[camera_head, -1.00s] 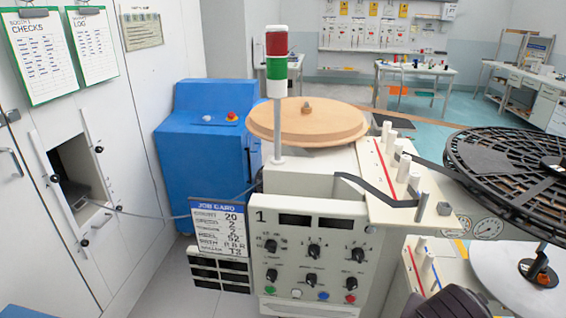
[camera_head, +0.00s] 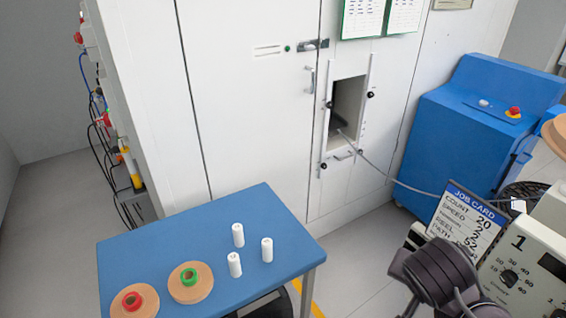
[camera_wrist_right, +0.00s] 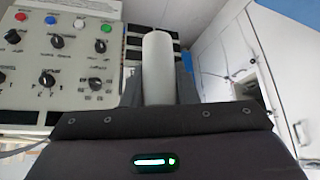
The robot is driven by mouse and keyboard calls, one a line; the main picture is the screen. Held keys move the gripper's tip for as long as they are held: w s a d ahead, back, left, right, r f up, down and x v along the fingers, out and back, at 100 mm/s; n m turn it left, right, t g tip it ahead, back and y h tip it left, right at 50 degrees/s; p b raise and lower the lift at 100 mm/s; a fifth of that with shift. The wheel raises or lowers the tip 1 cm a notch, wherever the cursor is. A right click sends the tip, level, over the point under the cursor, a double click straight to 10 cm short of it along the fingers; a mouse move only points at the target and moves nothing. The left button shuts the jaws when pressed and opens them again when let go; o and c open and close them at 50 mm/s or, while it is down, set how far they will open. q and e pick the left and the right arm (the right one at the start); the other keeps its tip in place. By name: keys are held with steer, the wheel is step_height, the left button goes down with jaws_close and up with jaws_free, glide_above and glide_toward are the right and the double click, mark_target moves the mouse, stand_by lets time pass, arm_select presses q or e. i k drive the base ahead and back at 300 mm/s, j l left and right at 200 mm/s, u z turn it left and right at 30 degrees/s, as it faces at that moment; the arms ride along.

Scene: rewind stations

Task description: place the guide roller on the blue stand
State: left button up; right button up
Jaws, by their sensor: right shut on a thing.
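The guide roller (camera_wrist_right: 158,62) is a plain white cylinder, seen in the right wrist view. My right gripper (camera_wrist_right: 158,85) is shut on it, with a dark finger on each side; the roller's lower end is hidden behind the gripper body. The blue stand (camera_head: 200,230) is a table-like top at the lower left of the head view. Three white rollers (camera_head: 238,235) stand upright on it, apart from each other. My right arm (camera_head: 440,272) shows at the lower right of the head view, well right of the stand. My left gripper is out of view.
Two tan reels, one with a red core (camera_head: 133,301) and one with a green core (camera_head: 190,281), lie on the stand's front left. A white cabinet (camera_head: 255,110) stands behind. The job card (camera_head: 465,222) and control panel (camera_head: 530,265) are at right.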

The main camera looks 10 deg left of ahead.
mark_target(260, 203)
steer(key=i+l+u, duration=0.1)
steer(key=u, duration=0.35)
steer(key=i+l+u, duration=0.1)
steer(key=u, duration=0.35)
steer(key=l+u, duration=0.25)
steer(key=u, duration=0.2)
steer(key=i+l+u, duration=0.1)
steer(key=l+u, duration=0.15)
steer(key=u, duration=0.2)
steer(key=l, duration=0.75)
